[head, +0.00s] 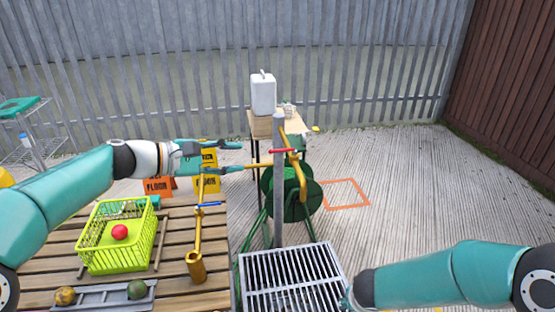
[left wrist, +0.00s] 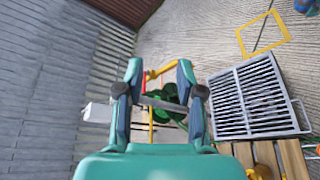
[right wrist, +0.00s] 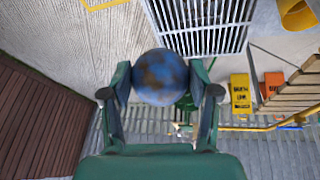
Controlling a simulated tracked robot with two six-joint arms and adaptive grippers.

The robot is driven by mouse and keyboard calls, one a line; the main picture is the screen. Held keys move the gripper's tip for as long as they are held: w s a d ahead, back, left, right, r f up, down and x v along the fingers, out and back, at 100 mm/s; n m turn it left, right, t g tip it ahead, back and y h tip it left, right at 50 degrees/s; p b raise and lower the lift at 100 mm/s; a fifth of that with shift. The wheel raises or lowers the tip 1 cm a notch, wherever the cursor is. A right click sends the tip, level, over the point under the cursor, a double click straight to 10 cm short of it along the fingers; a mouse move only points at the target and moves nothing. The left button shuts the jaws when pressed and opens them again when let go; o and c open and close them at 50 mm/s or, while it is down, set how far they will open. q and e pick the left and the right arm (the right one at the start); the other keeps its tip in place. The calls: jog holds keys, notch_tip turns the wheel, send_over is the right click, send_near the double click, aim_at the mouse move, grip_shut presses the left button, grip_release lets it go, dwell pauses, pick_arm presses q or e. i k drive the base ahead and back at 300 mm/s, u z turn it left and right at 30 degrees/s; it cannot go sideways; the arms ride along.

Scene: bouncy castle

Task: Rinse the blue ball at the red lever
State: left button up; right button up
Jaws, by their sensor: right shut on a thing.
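The red lever (head: 282,151) sits on a grey post (head: 279,195), beside a yellow spout pipe (head: 301,180) that bends down. My left gripper (head: 240,157) is open and empty, just left of the lever, its fingers pointing toward it. In the left wrist view my left gripper (left wrist: 160,75) has the post and yellow pipe beyond its open fingers. The blue ball (right wrist: 160,76), with brown dirty patches, is held between the fingers of my right gripper (right wrist: 160,95). The head view shows my right arm at the lower right, but neither its gripper nor the blue ball.
A metal drain grate (head: 290,281) lies below the spout. A green hose reel (head: 290,192) stands behind the post. A lime basket (head: 117,250) with a red ball (head: 120,232) and a brass tap with a blue lever (head: 209,204) are on the slatted table at left.

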aim_at(282, 150)
jog(key=i, duration=0.9)
jog(key=z, duration=0.05)
